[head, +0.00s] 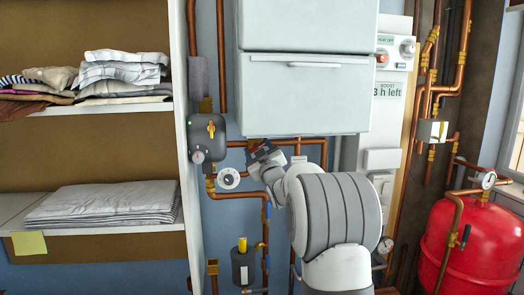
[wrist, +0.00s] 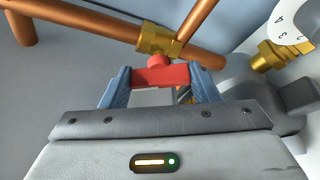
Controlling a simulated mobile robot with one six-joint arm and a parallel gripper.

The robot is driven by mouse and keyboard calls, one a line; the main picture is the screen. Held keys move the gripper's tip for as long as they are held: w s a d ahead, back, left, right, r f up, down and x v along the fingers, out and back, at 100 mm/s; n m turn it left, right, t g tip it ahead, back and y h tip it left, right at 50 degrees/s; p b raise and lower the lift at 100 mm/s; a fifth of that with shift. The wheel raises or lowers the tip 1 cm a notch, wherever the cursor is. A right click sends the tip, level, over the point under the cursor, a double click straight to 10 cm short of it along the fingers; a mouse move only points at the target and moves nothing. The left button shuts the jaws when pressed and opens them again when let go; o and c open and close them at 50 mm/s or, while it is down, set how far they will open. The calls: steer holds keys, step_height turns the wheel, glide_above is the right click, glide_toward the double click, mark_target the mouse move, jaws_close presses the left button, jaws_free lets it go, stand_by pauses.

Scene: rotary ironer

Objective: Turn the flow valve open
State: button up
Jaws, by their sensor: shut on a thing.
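The valve's red handle (wrist: 160,78) sits on a brass fitting (wrist: 158,40) on a copper pipe in the wrist view. The handle bar lies nearly level in that view, at a small angle to the pipe. My gripper (wrist: 161,84) has a blue-grey finger at each end of the bar and is shut on it. In the head view my gripper (head: 260,150) is at the pipe below the white cabinet. My wrist and arm hide most of the valve there.
The white cabinet (head: 305,90) hangs just above. Shelves with folded linen (head: 105,203) stand left; a red tank (head: 470,240) stands right.

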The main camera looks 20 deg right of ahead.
steer(key=shift+s+a+r+m+t+h+b, duration=0.15)
steer(key=shift+m+h+b, duration=0.15)
steer(key=shift+m+b, duration=0.45)
steer(key=shift+w+d+m+t+h+b, duration=0.15)
steer(key=shift+m+h+b, duration=0.25)
steer(key=shift+b, duration=0.65)
steer(key=shift+s+a+m+h+b, duration=0.15)
steer(key=shift+m+h+b, duration=0.15)
steer(key=shift+m+b, duration=0.7)
steer(key=m+h+b, duration=0.2)
steer(key=m+b, duration=0.2)
steer(key=shift+m+h+b, duration=0.25)
steer(key=shift+h+b, duration=0.05)
steer(key=shift+b, duration=0.05)
steer(key=o, duration=0.7)
steer(key=shift+o, duration=1.4)
